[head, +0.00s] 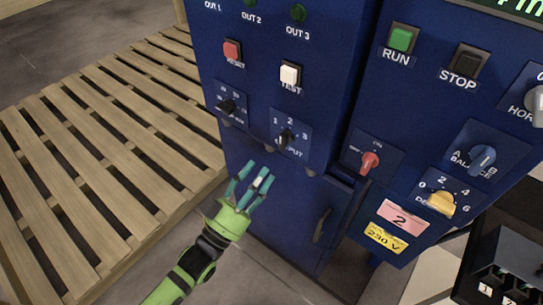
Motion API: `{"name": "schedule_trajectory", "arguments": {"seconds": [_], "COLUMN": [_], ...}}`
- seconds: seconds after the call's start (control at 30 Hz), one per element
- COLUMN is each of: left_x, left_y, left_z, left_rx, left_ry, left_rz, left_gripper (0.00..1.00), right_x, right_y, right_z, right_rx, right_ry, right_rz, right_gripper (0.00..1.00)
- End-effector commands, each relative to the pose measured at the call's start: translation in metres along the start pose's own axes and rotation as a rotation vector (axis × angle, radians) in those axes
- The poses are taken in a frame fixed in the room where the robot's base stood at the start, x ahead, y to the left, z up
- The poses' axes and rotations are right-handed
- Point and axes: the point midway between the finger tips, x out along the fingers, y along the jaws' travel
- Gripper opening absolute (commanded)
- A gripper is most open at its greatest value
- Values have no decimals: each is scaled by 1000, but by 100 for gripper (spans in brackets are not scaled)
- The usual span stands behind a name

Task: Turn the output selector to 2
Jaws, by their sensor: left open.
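The output selector (286,138) is a small black knob on a blue plate marked 1, 2 and 3, low on the front of the blue cabinet. Part of the label under it reads "PUT". The knob's pointer is too small to read with certainty. My left gripper (254,177), with teal fingers on a green body, is below and slightly left of the selector in the picture. Its fingers are spread, empty and apart from the knob. My right gripper is not in view.
Another black knob (227,107) is left of the selector. A red RESET button (232,50) and a white TEST button (290,75) are above. A red switch (369,162) is on the right panel. A slatted wooden pallet (110,150) is at left.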

Motion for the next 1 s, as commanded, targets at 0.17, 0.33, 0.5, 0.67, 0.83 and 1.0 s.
{"name": "schedule_trajectory", "arguments": {"seconds": [0.17, 0.33, 0.5, 0.67, 0.83, 1.0], "left_x": [-27, -36, -37, -37, -36, -46], "left_y": [0, 0, 0, 0, 0, -10], "left_z": [0, -1, -1, -1, -1, 28], "left_rx": [0, 0, 0, 0, 0, 10], "left_ry": [-1, 2, 3, 2, 2, -80], "left_rz": [0, 0, 0, 0, 0, -32], "left_gripper": [48, 48, 48, 48, 48, 48], "right_x": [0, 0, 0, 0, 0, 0], "right_y": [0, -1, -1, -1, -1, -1], "right_z": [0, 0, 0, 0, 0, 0], "right_rx": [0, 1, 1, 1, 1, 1], "right_ry": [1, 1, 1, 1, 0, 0], "right_rz": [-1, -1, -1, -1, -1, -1], "right_gripper": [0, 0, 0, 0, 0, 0]}}
